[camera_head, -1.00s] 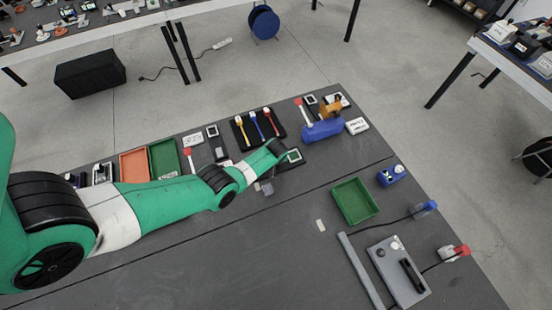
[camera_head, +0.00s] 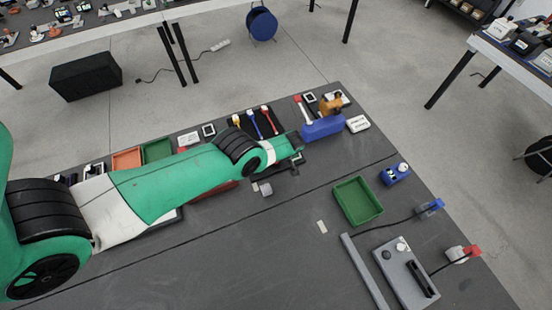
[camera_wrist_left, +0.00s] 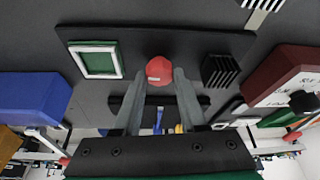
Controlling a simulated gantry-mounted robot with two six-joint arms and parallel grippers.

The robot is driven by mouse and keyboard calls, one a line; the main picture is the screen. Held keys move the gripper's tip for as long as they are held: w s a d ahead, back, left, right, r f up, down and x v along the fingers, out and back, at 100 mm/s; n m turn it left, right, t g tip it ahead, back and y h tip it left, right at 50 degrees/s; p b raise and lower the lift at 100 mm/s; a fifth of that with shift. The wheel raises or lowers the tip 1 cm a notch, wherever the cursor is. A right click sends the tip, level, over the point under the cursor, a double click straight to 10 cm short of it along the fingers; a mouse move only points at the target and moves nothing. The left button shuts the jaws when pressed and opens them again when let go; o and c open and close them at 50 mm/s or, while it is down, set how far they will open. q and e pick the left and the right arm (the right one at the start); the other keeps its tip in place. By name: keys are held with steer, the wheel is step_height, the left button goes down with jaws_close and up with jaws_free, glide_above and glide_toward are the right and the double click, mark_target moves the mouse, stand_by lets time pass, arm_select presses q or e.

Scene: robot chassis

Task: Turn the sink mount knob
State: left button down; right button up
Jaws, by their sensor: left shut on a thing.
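A red knob (camera_wrist_left: 159,71) sits on a dark plate (camera_wrist_left: 200,45) in the left wrist view, between a white-framed green square (camera_wrist_left: 98,61) and a black finned block (camera_wrist_left: 220,72). My left gripper (camera_wrist_left: 159,77) has its two grey fingers on either side of the knob and is shut on it. In the head view my left gripper (camera_head: 297,149) is over the back part of the table, beside the blue block (camera_head: 322,129); the knob is hidden there. My right gripper is not in view.
The blue block (camera_wrist_left: 32,98) and a dark red block (camera_wrist_left: 285,80) flank the plate in the wrist view. Coloured-handled tools (camera_head: 256,122) lie behind my arm. A green tray (camera_head: 357,200) and a grey box (camera_head: 405,272) stand to the right. The front table is mostly clear.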

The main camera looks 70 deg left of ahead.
arm_select(q)
steer(key=shift+f, duration=0.1)
steer(key=shift+c, duration=2.3)
jaws_free()
steer(key=p+v, duration=1.1)
steer(key=p, duration=0.1)
steer(key=shift+r, duration=0.4)
steer(key=shift+d, duration=0.1)
